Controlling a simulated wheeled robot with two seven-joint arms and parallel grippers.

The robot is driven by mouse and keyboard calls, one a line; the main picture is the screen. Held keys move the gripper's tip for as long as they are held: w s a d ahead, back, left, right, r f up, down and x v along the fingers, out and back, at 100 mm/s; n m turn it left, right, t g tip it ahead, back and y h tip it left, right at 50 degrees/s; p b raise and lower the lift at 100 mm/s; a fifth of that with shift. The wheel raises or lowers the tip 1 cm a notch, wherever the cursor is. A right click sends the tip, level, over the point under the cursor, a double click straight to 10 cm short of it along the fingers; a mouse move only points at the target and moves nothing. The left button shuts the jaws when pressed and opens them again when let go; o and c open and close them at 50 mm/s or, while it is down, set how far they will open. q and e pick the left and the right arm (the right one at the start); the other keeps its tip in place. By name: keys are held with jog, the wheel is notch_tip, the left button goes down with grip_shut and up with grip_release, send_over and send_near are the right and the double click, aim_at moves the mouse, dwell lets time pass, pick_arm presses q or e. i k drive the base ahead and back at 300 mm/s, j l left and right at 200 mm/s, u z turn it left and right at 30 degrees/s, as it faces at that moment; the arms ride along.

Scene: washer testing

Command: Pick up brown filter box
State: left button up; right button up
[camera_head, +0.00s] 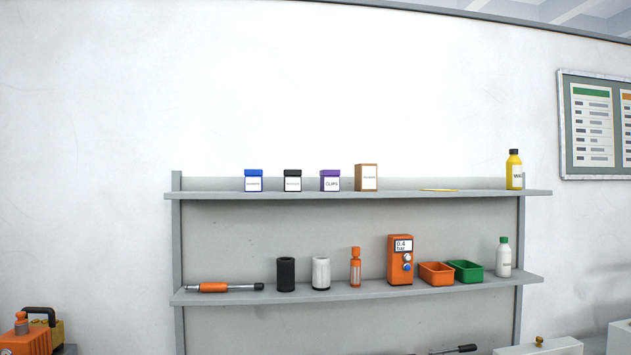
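A brown box (367,177) with a white label stands upright on the top shelf. Its label is too small to read for certain. It is the rightmost and tallest of the row of boxes there, just right of a purple box labelled CLIPS (330,180). Neither of my grippers is in view, and nothing touches the brown box.
The top shelf (470,192) also holds a blue box (254,180), a black box (292,180), a flat yellow item (439,190) and a yellow bottle (514,170). The lower shelf (330,293) holds an orange gauge (400,260), bins (436,274), bottles and cylinders.

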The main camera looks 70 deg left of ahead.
aim_at(365, 175)
jog(key=u, duration=1.95)
